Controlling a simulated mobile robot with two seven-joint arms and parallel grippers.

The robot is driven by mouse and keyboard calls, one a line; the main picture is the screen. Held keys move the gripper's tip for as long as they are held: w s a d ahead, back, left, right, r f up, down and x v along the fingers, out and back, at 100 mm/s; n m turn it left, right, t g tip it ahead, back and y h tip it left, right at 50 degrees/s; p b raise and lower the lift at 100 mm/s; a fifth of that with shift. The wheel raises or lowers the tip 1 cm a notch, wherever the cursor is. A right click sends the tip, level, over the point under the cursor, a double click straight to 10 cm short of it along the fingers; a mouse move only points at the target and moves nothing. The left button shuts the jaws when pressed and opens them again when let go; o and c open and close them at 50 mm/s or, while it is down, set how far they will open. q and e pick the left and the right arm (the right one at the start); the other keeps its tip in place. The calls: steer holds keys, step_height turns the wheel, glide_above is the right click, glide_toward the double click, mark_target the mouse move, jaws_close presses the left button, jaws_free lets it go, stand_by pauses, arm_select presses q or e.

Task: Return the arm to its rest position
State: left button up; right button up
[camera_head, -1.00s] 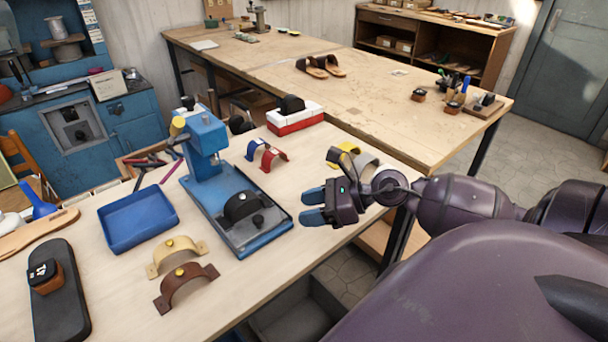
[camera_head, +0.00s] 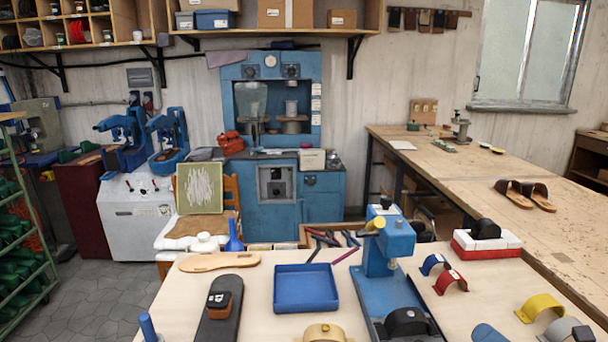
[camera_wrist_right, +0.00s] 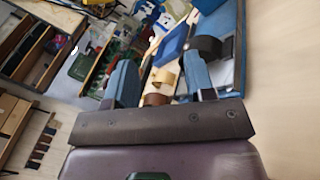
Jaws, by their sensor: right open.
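My right gripper (camera_head: 488,333) shows only in part at the bottom edge of the head view, where a blue fingertip lies right of the blue press (camera_head: 390,245). In the right wrist view my right gripper (camera_wrist_right: 161,82) has its two blue fingers apart, with nothing held between them. The tan strap (camera_wrist_right: 163,77) and brown strap (camera_wrist_right: 156,99) show in the gap beyond the fingers. Most of my right arm is outside the head view.
The workbench (camera_head: 262,333) holds a blue tray (camera_head: 305,288), a black sandal sole (camera_head: 219,315), a yellow strap (camera_head: 540,307) and a red strap (camera_head: 450,281). A red and white box (camera_head: 487,246) stands behind the straps. A wooden table (camera_head: 480,187) runs along the right.

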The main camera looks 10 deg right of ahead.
steer(key=s+d+f+m+g+h, duration=0.1)
steer(key=f+m+h, duration=0.1)
steer(key=m+h, duration=0.2)
steer(key=s+d+f+m+g+h, duration=0.1)
steer(key=s+f+m+g+h, duration=0.1)
steer(key=m, duration=0.8)
steer(key=s+d+f+m+g+h, duration=0.1)
steer(key=s+f+m+g+h, duration=0.1)
steer(key=m+h, duration=0.3)
steer(key=shift+s+d+f+m+h, duration=0.1)
steer(key=shift+d+f+m+h, duration=0.2)
steer(key=shift+m, duration=0.5)
steer(key=shift+s+a+f+m+h, duration=0.1)
steer(key=shift+f+m, duration=0.3)
steer(key=shift+m, duration=0.4)
steer(key=s+a+f+m+g+y, duration=0.5)
steer(key=s+a+f+m+g, duration=0.4)
steer(key=s+a, duration=0.2)
steer(key=w+f+n+t, duration=0.1)
steer(key=w+f+t, duration=0.6)
steer(key=f, duration=0.2)
steer(key=shift+f+t+y, duration=0.4)
